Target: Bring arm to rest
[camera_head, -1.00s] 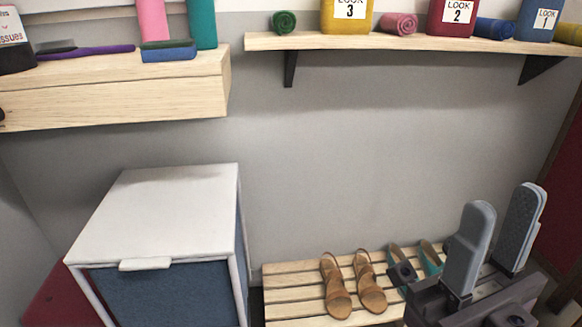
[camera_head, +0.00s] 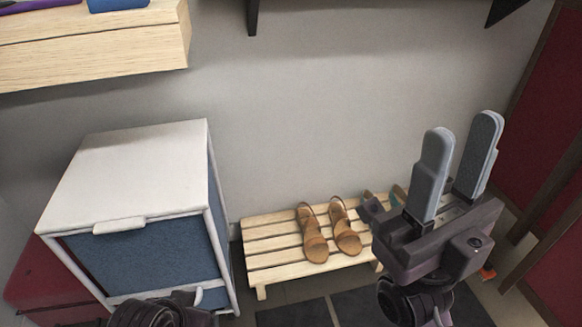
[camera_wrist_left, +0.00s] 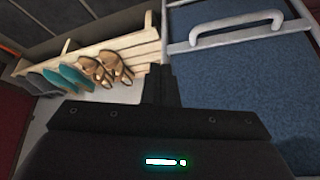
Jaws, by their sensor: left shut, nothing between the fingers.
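My right gripper (camera_head: 464,145) stands upright on the right side of the head view. Its two grey fingers are apart with nothing between them. In the left wrist view my left gripper (camera_wrist_left: 159,72) shows its dark fingers together, with nothing held. It is in front of the blue-fronted cabinet and the shoe rack. Part of my left arm shows at the bottom of the head view; the left fingers are not visible there.
A white-topped cabinet (camera_head: 135,180) with a blue front stands at left. Tan sandals (camera_head: 313,235) and teal shoes (camera_wrist_left: 70,76) sit on a low slatted rack (camera_head: 275,262). A wooden shelf (camera_head: 90,48) is above left. Dark red panels stand at right.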

